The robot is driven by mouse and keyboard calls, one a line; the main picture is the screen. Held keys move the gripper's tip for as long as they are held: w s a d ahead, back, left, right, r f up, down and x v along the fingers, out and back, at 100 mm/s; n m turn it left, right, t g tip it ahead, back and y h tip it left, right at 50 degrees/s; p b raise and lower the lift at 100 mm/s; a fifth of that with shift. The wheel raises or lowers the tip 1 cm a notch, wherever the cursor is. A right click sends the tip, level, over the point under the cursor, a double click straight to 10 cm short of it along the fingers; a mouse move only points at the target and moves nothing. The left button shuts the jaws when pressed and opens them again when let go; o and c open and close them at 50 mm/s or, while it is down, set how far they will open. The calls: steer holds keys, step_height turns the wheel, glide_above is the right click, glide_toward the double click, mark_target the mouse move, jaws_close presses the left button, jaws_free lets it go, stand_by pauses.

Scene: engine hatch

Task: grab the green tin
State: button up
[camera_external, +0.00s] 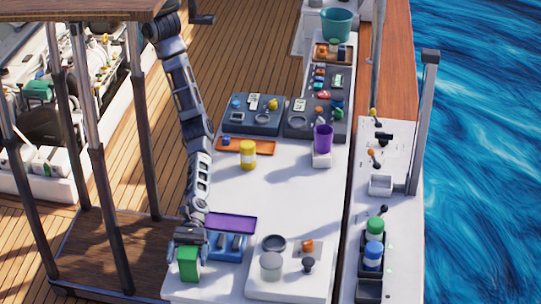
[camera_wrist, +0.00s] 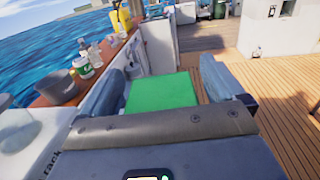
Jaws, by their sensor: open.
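The green tin (camera_external: 188,264) is a box-shaped green block at the near left corner of the white counter (camera_external: 222,280). My gripper (camera_external: 188,240) is right at its top end and points down toward it. In the wrist view the tin's flat green face (camera_wrist: 160,92) lies between my two fingers. The fingers are apart, one on each side, with a narrow gap visible at the right. I cannot tell whether the left finger touches it. The tin's lower part is hidden in the wrist view.
A blue tray (camera_external: 229,247) and a purple tray (camera_external: 232,224) lie close to the tin. A white board (camera_external: 258,291) with a grey cup (camera_external: 271,266) is to the right. A yellow tin (camera_external: 248,154) stands farther back. The counter's middle is mostly clear.

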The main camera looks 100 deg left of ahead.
steer(key=shift+c, duration=0.4)
steer(key=c, duration=1.6)
steer(key=shift+r, duration=0.1)
